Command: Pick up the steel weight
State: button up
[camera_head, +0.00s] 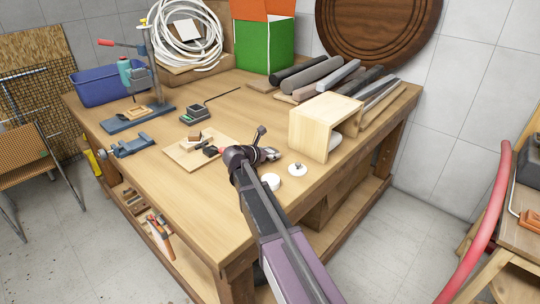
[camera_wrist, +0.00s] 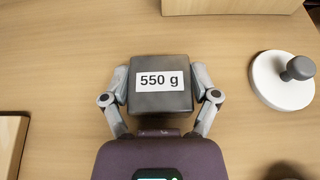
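The steel weight (camera_wrist: 161,103) is a dark grey block with a white "550 g" label, seen in the middle of the wrist view. The fingers of my gripper (camera_wrist: 161,88) stand on its left and right sides and appear to press against it. Whether the block rests on the tabletop or hangs just above it, I cannot tell. In the head view my gripper (camera_head: 266,154) is low over the workbench, and the weight is not clearly made out there behind the arm.
A white disc with a grey knob (camera_wrist: 283,78) lies right of the weight. An open wooden box (camera_head: 310,134) stands behind it. A board with small items (camera_head: 180,155) lies left of my gripper. Dark bars (camera_head: 310,75) lie farther back. The front of the workbench (camera_head: 205,205) is clear.

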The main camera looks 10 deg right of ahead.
aim_at(271, 150)
jog(key=c, duration=0.6)
jog(key=shift+r, duration=0.15)
notch_tip(271, 150, up, 4)
jog(key=p, duration=0.4)
jog(key=s+a, duration=0.3)
jog(key=a, duration=0.1)
jog(key=s+a, duration=0.3)
jog(key=a, duration=0.1)
jog(key=s+a+p, duration=0.1)
jog(key=s+a, duration=0.2)
jog(key=a, duration=0.2)
jog(key=shift+s+r, duration=0.2)
jog(key=shift+r, duration=0.15)
